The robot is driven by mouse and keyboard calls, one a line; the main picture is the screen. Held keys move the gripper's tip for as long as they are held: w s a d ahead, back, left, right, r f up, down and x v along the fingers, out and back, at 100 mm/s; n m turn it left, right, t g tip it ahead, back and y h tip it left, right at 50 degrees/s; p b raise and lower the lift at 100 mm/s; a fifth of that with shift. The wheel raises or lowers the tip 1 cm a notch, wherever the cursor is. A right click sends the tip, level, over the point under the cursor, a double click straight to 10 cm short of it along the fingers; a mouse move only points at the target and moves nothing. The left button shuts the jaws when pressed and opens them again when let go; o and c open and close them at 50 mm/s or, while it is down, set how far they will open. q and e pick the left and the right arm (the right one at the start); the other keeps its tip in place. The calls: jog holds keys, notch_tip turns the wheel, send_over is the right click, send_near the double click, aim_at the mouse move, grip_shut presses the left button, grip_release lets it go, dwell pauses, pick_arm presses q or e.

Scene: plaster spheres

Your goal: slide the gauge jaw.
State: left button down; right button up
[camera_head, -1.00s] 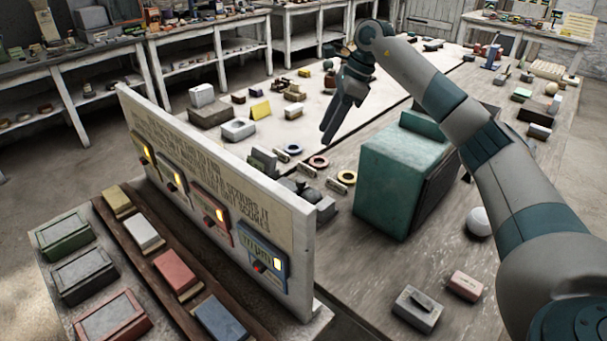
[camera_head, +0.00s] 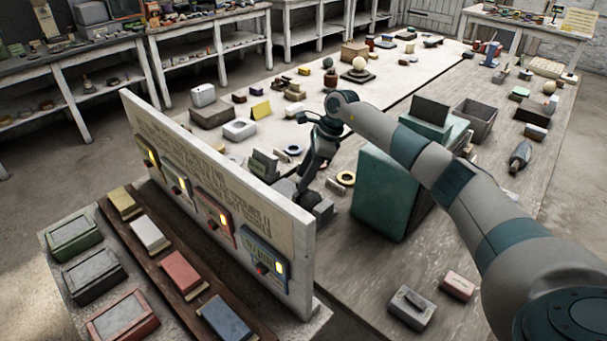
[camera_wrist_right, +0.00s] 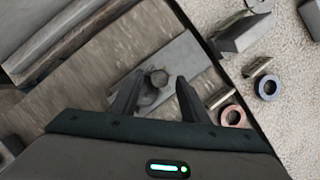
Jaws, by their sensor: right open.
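The gauge appears to be the grey metal piece (camera_head: 323,209) behind the upright board in the head view, mostly hidden by the board and my right gripper. In the right wrist view, a flat grey plate (camera_wrist_right: 188,62) with a round knob (camera_wrist_right: 158,77) lies below the fingers. I cannot tell for sure which part is the jaw. My right gripper (camera_head: 304,187) points down over this spot. In the right wrist view, the gripper (camera_wrist_right: 157,84) is open, with the knob showing between its fingers; contact cannot be told. My left gripper is out of view.
The upright lettered board (camera_head: 220,185) stands close on the near side. A large green box (camera_head: 385,195) stands right of the gripper, under my right arm. Rings (camera_head: 345,178) and small blocks lie nearby. A pale sphere (camera_head: 359,63) sits on a dark stand further back.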

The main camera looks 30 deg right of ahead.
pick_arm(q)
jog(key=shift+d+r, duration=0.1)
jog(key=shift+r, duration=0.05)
pick_arm(e)
jog(key=shift+a+f, duration=0.15)
jog(key=shift+f, duration=0.35)
